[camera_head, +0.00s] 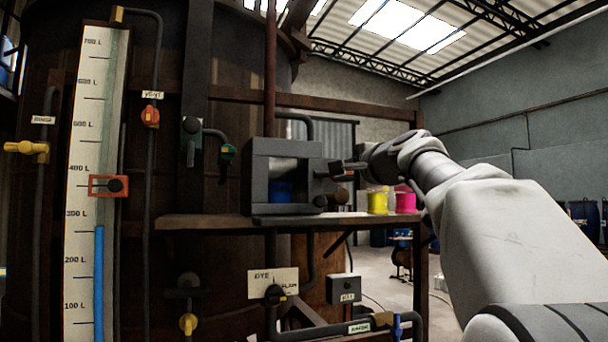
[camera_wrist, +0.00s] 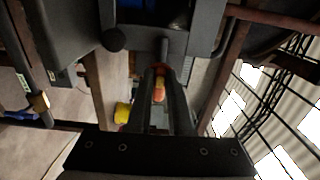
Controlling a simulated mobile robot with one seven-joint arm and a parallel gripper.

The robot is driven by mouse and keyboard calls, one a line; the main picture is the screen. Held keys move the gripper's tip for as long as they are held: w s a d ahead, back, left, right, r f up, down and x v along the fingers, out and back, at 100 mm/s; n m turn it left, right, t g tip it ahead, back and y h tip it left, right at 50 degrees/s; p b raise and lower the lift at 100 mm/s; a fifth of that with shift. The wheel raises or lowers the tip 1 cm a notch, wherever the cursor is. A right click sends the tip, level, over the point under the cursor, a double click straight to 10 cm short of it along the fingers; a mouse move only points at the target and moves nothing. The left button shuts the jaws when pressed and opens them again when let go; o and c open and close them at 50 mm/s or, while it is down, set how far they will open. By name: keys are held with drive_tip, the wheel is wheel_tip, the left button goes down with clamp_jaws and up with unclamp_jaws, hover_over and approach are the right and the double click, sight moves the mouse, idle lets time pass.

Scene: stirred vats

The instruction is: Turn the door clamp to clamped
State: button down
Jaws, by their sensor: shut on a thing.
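A dark grey box (camera_head: 262,163) with a framed window stands on the shelf, with something blue behind the window. The door clamp (camera_head: 330,169) is a small dark part on the box's right side. My gripper (camera_head: 350,166) is at this clamp, reaching in from the right. In the wrist view, my gripper's two dark fingers (camera_wrist: 165,80) are close together around the end of the clamp's short grey lever (camera_wrist: 164,48), which points out from the box (camera_wrist: 150,15). A small orange-red piece (camera_wrist: 159,88) shows between the fingers. The fingers partly hide the lever's end.
The box stands on a narrow rusty shelf (camera_head: 200,222). A yellow jar (camera_head: 377,203) and a magenta jar (camera_head: 406,203) stand on its right part, below my arm. A tall level gauge (camera_head: 88,240), pipes and valves line the vat at left.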

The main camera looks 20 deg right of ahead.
drive_tip(key=c, duration=0.8)
unclamp_jaws()
drive_tip(key=shift+s, duration=0.1)
